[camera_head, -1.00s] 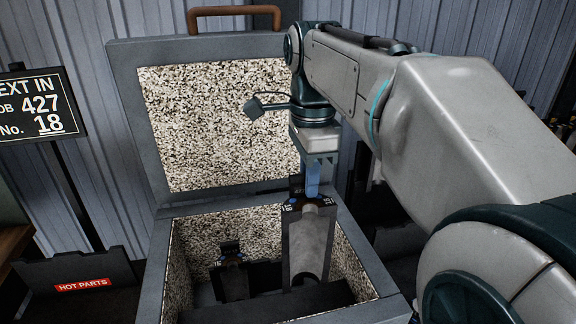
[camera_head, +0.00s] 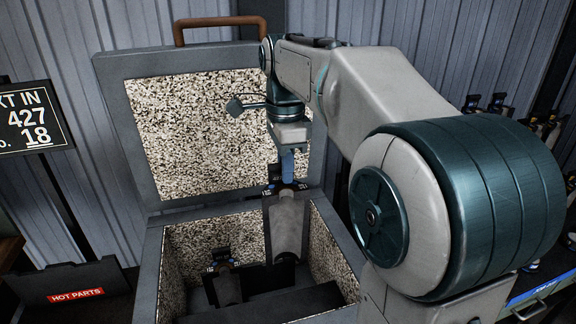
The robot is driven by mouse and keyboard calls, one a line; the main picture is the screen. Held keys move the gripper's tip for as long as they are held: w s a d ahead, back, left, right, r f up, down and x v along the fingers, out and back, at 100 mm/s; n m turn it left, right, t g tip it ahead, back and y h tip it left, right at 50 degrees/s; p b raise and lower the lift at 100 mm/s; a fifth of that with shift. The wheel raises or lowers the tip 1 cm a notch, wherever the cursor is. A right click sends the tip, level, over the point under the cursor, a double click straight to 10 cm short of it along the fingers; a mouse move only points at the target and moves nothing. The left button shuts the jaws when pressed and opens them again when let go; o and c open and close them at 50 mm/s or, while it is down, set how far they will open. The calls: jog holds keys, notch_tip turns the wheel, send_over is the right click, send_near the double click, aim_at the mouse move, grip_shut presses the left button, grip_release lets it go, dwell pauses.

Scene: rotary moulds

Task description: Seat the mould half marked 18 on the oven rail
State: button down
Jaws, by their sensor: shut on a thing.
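My gripper (camera_head: 287,168) points down into the open oven box and is shut on the top of a grey mould half (camera_head: 288,222). The mould half hangs upright above the right part of the oven's inside. It has a dark top band with small white marking; in this frame I cannot read it clearly. A second mould half (camera_head: 228,287) stands lower in the oven to the left, with its own dark marked top. The oven (camera_head: 156,262) has its lid (camera_head: 120,110) raised. A dark bar (camera_head: 275,305) crosses the oven's front. The rail contact under the held half is hidden.
A board (camera_head: 28,118) at the left reads 427 and 18. A dark stand marked HOT PARTS (camera_head: 75,293) is left of the oven. Several tools or moulds (camera_head: 497,102) stand at the right, above a blue-edged bench (camera_head: 540,285).

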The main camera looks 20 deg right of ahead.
jog(key=w+p, duration=0.6)
jog(key=w, duration=0.3)
jog(key=shift+w+r+p, duration=0.2)
jog(key=shift+w+p, duration=0.15)
jog(key=shift+w, duration=0.05)
dwell(0.4)
jog(key=shift+f, duration=0.15)
notch_tip(320, 180, down, 26)
jog(key=b, duration=1.6)
jog(key=shift+f+b, duration=0.15)
jog(key=shift+b, duration=0.2)
dwell(1.1)
jog(key=shift+f+b, duration=0.5)
jog(key=shift+f, duration=0.45)
dwell(1.1)
